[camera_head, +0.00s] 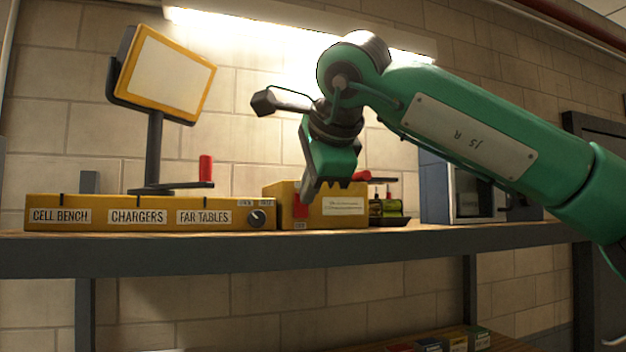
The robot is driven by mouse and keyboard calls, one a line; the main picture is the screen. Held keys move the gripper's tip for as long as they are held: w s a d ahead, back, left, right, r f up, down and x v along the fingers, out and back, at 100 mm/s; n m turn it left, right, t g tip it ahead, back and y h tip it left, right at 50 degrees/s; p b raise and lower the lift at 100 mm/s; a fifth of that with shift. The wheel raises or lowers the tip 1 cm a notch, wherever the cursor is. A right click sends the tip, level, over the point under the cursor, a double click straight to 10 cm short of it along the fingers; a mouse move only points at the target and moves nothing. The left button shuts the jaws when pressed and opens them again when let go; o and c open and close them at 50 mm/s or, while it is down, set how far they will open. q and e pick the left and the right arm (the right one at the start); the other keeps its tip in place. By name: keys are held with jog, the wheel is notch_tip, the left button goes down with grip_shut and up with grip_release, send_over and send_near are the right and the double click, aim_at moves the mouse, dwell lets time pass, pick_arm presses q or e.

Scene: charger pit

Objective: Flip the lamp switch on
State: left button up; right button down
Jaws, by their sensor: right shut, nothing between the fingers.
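A lamp with a yellow frame and a pale panel (170,72) stands on a dark post at the left of the shelf. I cannot tell whether it is lit. A long yellow box (150,222) below it has labels reading CELL BENCH, CHARGERS and FAR TABLES, and a dark knob (257,218) at its right end. Beside it is a yellow box (338,208) with a red part (300,208) on its front, perhaps a switch. My right gripper (309,196) is shut and empty, pointing down at this red part and partly covering it. I cannot tell whether they touch. My left gripper is not in view.
A dark shelf (200,258) carries everything. A red upright handle (206,168) stands near the lamp's foot. Small bottles (391,207) stand right of the yellow box, with a grey case (433,190) further right. A bright strip light (250,25) is on the brick wall.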

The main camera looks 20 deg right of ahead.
jog(key=shift+w+r, duration=0.15)
jog(key=shift+w, duration=0.2)
jog(key=shift+r, duration=0.1)
jog(key=shift+r+p, duration=0.75)
jog(key=shift+p, duration=0.05)
